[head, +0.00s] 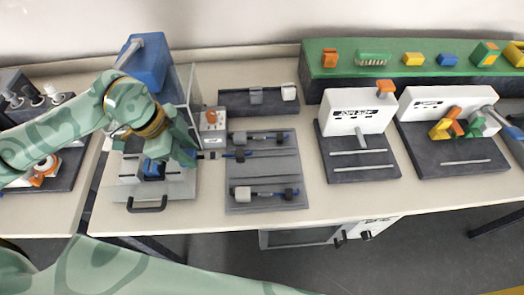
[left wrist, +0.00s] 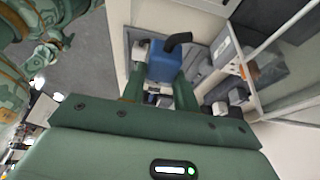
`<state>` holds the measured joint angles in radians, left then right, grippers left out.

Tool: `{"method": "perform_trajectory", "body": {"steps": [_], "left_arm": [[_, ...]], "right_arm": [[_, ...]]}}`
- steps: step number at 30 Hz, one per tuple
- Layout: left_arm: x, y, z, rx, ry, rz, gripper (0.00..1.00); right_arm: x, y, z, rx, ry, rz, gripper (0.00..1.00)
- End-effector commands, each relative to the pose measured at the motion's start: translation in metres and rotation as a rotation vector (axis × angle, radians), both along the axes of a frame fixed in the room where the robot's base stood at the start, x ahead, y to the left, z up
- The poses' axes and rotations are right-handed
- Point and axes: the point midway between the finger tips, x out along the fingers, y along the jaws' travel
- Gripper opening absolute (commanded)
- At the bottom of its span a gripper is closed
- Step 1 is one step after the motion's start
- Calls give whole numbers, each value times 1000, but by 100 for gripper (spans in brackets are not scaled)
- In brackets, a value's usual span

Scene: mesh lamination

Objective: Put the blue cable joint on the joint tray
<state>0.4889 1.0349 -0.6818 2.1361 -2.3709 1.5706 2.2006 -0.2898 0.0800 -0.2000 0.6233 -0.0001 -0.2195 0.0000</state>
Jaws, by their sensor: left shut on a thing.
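My left gripper (head: 157,168) is over the grey base plate of the blue-topped machine at the left. It is shut on the blue cable joint (left wrist: 166,62), a blue block between the two green fingers in the left wrist view. In the head view, only a little blue of the joint (head: 153,171) shows below the gripper. A grey tray (head: 265,170) to the right, perhaps the joint tray, carries cable pieces with grey and black ends. I cannot tell whether the held joint touches the plate. My right gripper is out of view.
The blue-topped machine (head: 146,62) stands close behind my left gripper, with a black handle (head: 147,204) in front. A dark tray (head: 232,101) lies behind the grey one. Two white devices (head: 352,118) stand right. A green shelf (head: 340,68) runs behind.

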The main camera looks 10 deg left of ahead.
Motion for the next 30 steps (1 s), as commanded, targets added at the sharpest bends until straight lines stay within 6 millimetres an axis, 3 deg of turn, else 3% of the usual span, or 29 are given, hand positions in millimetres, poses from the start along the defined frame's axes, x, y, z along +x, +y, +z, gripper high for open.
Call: {"method": "perform_trajectory", "body": {"steps": [8, 12, 15, 24, 30], "left_arm": [[46, -59, -34, -5, -1, -2, 2], [63, -82, -63, -1, 4, -2, 2], [72, -92, -79, -1, 1, -1, 2], [83, -107, -100, -1, 1, -1, 2], [83, -106, -130, 0, 1, 0, 2]], "right_arm": [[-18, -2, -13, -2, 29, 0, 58], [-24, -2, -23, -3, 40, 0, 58], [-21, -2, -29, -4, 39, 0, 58], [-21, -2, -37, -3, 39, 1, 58], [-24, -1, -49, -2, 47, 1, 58]]}}
